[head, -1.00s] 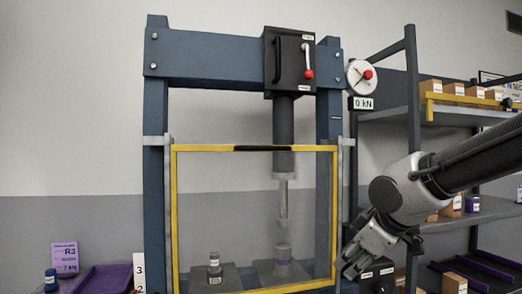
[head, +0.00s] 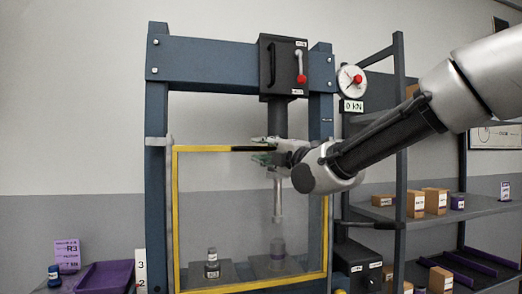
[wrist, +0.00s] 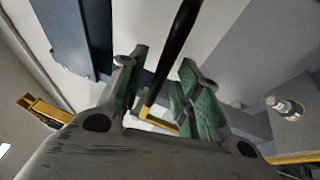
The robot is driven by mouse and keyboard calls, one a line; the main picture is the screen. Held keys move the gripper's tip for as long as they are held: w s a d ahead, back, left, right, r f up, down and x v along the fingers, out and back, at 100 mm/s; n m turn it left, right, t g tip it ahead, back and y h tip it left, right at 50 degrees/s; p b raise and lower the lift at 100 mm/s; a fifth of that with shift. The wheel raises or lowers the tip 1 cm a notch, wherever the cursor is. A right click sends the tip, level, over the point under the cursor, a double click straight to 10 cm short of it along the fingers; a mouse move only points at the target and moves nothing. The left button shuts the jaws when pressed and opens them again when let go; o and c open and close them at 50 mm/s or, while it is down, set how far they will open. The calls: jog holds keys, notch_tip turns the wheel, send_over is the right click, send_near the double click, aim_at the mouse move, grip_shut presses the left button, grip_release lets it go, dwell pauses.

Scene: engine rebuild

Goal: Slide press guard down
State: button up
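The press guard (head: 174,215) is a clear panel in a yellow frame, standing in front of the lower part of the blue press. Its top edge has a black grip section (head: 240,149). My gripper (head: 258,149) is at the right part of that black section, with one finger above it and one below. In the wrist view, my gripper (wrist: 160,85) has its green-padded fingers apart, and the black grip section (wrist: 177,50) runs between them with gaps visible. Part of the grip is hidden behind my gripper in the head view.
The press head (head: 286,66) with a red-knobbed lever is above my gripper. The ram (head: 278,200) hangs behind the guard, over small parts on the press bed. A round gauge (head: 351,80) is at right. Shelves (head: 460,210) with boxes stand at right; a purple tray (head: 105,278) lies at left.

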jog(key=shift+x, duration=0.75)
grip_shut()
jog(key=shift+f, duration=0.15)
